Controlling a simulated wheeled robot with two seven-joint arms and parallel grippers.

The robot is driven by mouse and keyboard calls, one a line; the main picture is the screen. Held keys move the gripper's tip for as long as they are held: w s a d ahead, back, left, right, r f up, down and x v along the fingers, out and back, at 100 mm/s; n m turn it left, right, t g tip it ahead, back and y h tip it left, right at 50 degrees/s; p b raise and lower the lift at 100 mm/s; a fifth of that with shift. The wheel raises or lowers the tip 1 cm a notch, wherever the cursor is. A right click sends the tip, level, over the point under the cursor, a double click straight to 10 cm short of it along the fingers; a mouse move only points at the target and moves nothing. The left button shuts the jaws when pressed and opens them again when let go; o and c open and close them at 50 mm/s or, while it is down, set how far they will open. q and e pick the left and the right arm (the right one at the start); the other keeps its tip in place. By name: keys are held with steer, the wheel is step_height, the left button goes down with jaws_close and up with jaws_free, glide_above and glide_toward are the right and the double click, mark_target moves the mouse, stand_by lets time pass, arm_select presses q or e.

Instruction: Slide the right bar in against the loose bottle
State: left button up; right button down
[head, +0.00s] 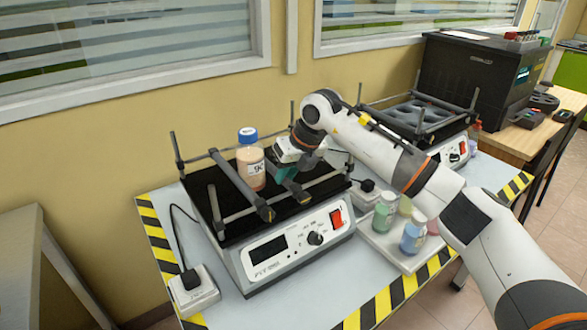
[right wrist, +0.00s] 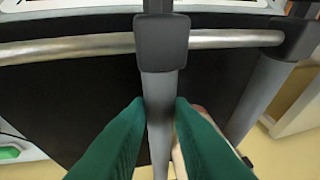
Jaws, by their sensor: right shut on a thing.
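The loose bottle (head: 250,168) has a blue cap and pale orange contents. It stands upright on the black platform of the front shaker (head: 290,250). A grey bar (head: 235,176) runs along its left side. My right gripper (head: 290,172), with green fingers, is just right of the bottle over the platform. In the right wrist view my right gripper (right wrist: 158,108) is shut on the right bar (right wrist: 160,88), one finger on each side, near its dark end clamp (right wrist: 160,42). The gripper hides much of this bar in the head view, so I cannot tell its gap to the bottle. My left gripper is not in view.
A second shaker (head: 420,120) stands behind my right arm. A white tray (head: 385,240) with several small coloured jars sits right of the front shaker. A power socket block (head: 193,290) is at front left. A large black machine (head: 475,75) stands at back right.

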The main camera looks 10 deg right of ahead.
steer(key=shift+d+f, duration=0.1)
steer(key=shift+d, duration=0.1)
steer(key=c, duration=1.3)
jaws_free()
steer(key=shift+a, duration=0.25)
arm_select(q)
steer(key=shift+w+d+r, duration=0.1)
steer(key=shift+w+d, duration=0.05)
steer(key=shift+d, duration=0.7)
arm_select(e)
steer(key=shift+d, duration=0.15)
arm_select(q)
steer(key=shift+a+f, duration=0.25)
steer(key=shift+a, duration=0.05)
arm_select(e)
steer(key=v, duration=1.2)
steer(key=shift+d, duration=0.15)
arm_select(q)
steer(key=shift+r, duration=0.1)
arm_select(e)
steer(key=shift+w, duration=0.1)
